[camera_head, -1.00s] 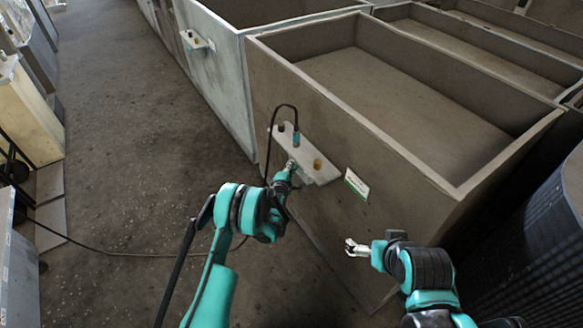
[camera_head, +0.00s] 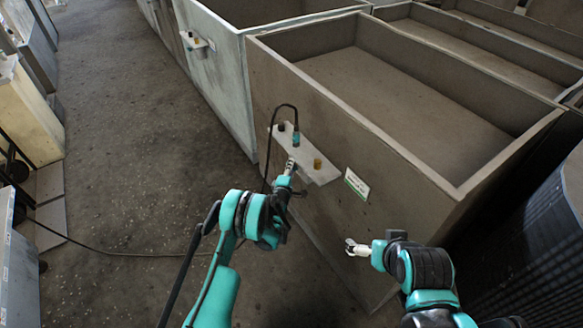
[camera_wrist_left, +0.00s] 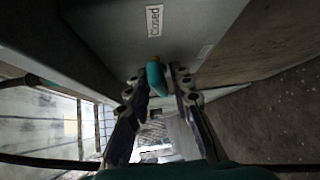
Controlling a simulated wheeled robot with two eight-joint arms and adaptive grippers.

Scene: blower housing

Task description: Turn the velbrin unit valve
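A pale panel (camera_head: 312,170) juts from the side of the large grey-brown housing (camera_head: 400,185) in the head view. It carries a dark knob, a teal plug with a black cable, and a yellow-brown knob. My left gripper (camera_head: 291,165) is at the panel's front edge, left of the yellow-brown knob. In the left wrist view a teal handle (camera_wrist_left: 156,78) stands between the fingers of my left gripper (camera_wrist_left: 158,72); whether both fingers press on it is unclear. My right gripper (camera_head: 350,247) is open and empty, lower right.
A white and green sign (camera_head: 356,184) is on the housing wall right of the panel. A second housing with a similar panel (camera_head: 195,41) stands farther back. A black ribbed unit (camera_head: 530,250) is at right.

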